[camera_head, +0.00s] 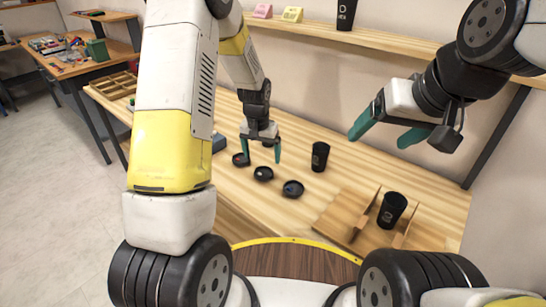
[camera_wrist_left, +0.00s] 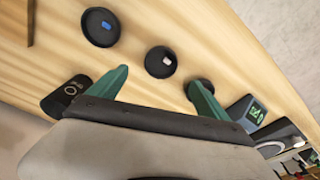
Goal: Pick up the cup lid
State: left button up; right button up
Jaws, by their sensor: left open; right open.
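Three round black cup lids lie in a row on the wooden table: a left one (camera_head: 240,159), a middle one (camera_head: 263,174) and a right one (camera_head: 293,188). In the left wrist view, one lid has a blue mark (camera_wrist_left: 101,27), one has a white mark (camera_wrist_left: 160,62), and one (camera_wrist_left: 197,91) is partly hidden by a finger. My left gripper (camera_head: 263,154) is open and empty above the table near the left and middle lids. Its green fingers (camera_wrist_left: 157,77) point toward the lids. My right gripper (camera_head: 385,132) is open and empty, raised over the table's right side.
A black cup (camera_head: 320,156) stands behind the lids; it also shows in the left wrist view (camera_wrist_left: 67,95). Another black cup (camera_head: 391,210) stands in a wooden holder (camera_head: 340,216) at right. A device with a green screen (camera_wrist_left: 247,112) is beside the lids. A wall shelf (camera_head: 385,40) runs behind.

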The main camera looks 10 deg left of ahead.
aim_at(264, 174)
pick_arm(q)
jog(key=f, duration=0.5)
jog(key=w+f, duration=0.1)
jog(key=f, duration=0.2)
jog(key=shift+w, duration=0.1)
jog(key=shift+c, duration=0.5)
jog(key=c, duration=1.3)
jog(key=shift+r, duration=0.1)
